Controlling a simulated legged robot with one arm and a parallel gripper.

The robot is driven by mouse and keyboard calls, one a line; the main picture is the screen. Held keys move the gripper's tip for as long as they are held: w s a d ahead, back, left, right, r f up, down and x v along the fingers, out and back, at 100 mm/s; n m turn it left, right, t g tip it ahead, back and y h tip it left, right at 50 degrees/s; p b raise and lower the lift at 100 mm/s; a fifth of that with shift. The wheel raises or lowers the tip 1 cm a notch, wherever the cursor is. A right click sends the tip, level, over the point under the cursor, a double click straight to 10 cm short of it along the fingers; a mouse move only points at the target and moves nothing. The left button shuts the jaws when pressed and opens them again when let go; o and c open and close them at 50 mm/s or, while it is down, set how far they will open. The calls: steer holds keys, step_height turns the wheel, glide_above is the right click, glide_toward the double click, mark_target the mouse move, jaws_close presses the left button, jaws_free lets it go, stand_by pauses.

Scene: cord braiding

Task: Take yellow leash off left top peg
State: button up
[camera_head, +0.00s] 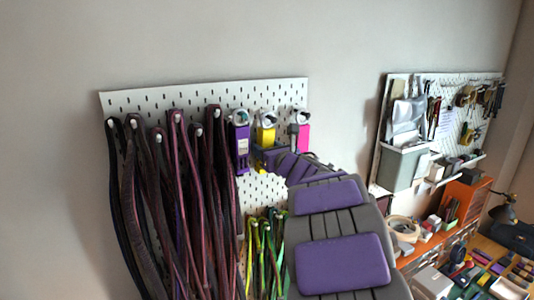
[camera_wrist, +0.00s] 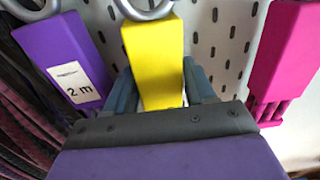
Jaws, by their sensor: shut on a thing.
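The yellow leash (camera_head: 266,134) hangs on the white pegboard, between a purple tag and a pink tag. A metal ring or hook (camera_wrist: 145,9) shows at its top in the wrist view. My gripper (camera_head: 264,152) reaches up to it from the lower right. In the wrist view the yellow block (camera_wrist: 153,52) stands between my two blue-grey fingers, which are shut on it. Its lower end is hidden behind my gripper. The block's top still sits at the ring, and I cannot tell whether the ring bears on the peg.
The purple tag marked 2 m (camera_wrist: 78,72) is close on the left, the pink tag (camera_wrist: 287,55) on the right. Dark purple leashes (camera_head: 175,200) hang at the left of the pegboard (camera_head: 200,93). Green and yellow cords (camera_head: 262,240) hang below. A second pegboard (camera_head: 455,130) is far right.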

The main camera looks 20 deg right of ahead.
steer(key=shift+d, duration=0.1)
steer(key=c, duration=0.3)
steer(key=shift+d, duration=0.5)
steer(key=shift+c, duration=1.4)
